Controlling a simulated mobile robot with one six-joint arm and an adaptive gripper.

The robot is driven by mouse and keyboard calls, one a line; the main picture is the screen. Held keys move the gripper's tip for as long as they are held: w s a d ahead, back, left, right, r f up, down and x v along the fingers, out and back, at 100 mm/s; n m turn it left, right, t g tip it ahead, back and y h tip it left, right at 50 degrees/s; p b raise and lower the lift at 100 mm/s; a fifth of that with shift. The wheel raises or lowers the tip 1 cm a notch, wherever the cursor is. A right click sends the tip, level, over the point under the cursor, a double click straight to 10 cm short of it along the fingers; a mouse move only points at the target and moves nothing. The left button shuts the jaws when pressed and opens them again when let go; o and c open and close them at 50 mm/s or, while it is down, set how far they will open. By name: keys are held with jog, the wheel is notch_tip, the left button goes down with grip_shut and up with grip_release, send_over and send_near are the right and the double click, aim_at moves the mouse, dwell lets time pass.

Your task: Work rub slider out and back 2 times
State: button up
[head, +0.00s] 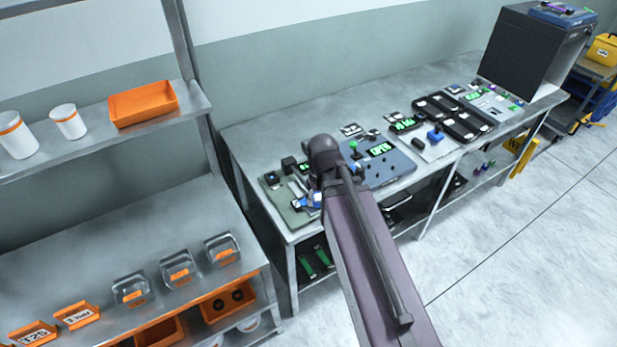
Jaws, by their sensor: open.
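My arm reaches from the bottom edge up to the workbench, and its dark joint is over the left part of the bench. My gripper cannot be made out; the arm may hide it. Left of the arm, a grey-green plate (297,218) lies at the bench's left end with small dark and light parts on it. A small blue part (308,201) lies at this plate's right side, close to the arm. I cannot tell for sure which part is the rub slider, nor how far out it stands.
The bench (268,130) also carries a blue-grey panel (391,165) with a green-lit display, black trays (466,127) and a large dark box (528,55). At left, a shelf unit holds an orange tray (142,104), white cups (68,121) and clear bins (176,270). The floor at right is clear.

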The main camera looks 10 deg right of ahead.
jog(key=w+r+n+p, duration=0.3)
jog(key=w, duration=0.4)
jog(key=w+r+n+p, duration=0.2)
jog(key=w+r+p, duration=0.1)
jog(key=w, duration=0.4)
jog(key=shift+r+n, duration=0.4)
jog(key=shift+r, duration=0.2)
jog(key=shift+w+d+f, duration=0.1)
jog(key=shift+f, duration=0.05)
notch_tip(320, 180, down, 14)
jog(key=b, duration=1.3)
jog(key=shift+r, duration=0.25)
grip_shut()
